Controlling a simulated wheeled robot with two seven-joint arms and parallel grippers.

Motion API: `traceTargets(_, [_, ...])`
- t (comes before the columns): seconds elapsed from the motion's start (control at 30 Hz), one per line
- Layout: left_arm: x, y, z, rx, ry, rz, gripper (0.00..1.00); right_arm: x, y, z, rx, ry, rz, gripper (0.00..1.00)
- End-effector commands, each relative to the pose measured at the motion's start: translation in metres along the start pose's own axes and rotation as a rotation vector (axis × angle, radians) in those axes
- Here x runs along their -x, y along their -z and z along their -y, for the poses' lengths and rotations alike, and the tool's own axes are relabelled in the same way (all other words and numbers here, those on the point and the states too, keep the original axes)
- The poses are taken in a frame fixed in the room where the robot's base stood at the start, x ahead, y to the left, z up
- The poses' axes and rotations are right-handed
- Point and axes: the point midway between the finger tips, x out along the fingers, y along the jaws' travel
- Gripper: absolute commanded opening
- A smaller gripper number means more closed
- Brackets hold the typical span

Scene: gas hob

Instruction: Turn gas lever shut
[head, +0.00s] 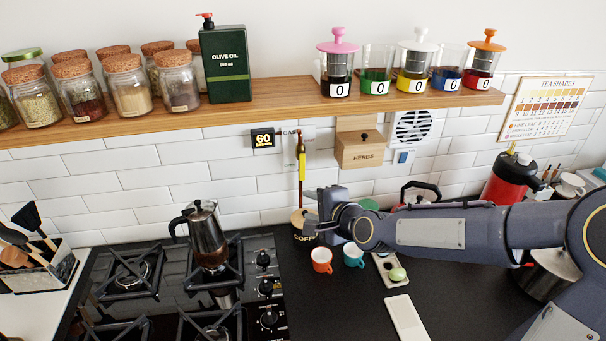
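The gas lever (301,162) is a narrow yellow handle hanging upright on the tiled wall, below a small plate (291,131) marked GAS. A thin darker line runs down below it toward the coffee container. My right gripper (308,214) reaches in from the right, in front of the coffee container (299,240), below the lever and apart from it in the picture. Its fingers are small and seen from an awkward side, so their opening is unclear. I see nothing held in it. My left gripper is out of view.
A moka pot (207,238) stands on the gas hob (175,262) at left. An orange cup (321,259) and a teal cup (353,255) stand under my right forearm. A wooden shelf (290,108) with jars runs above. A herbs box (360,156) hangs right of the lever.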

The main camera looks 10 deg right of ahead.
Motion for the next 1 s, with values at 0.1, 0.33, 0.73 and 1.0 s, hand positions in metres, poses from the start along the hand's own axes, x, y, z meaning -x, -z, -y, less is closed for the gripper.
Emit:
traceTargets(0.1, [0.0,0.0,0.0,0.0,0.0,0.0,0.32,-0.047,0.002,0.007,-0.323,0.127,0.025,0.38])
traceTargets(0.33, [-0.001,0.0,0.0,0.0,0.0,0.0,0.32,-0.105,0.03,0.015,-0.979,0.398,0.061,0.38])
traceTargets(0.73, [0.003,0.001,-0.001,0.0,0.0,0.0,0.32,-0.131,0.07,0.008,-1.441,0.626,0.072,0.38])
traceTargets(1.0, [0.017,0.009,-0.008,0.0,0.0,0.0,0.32,-0.166,0.083,0.028,-1.437,0.624,0.072,0.38])
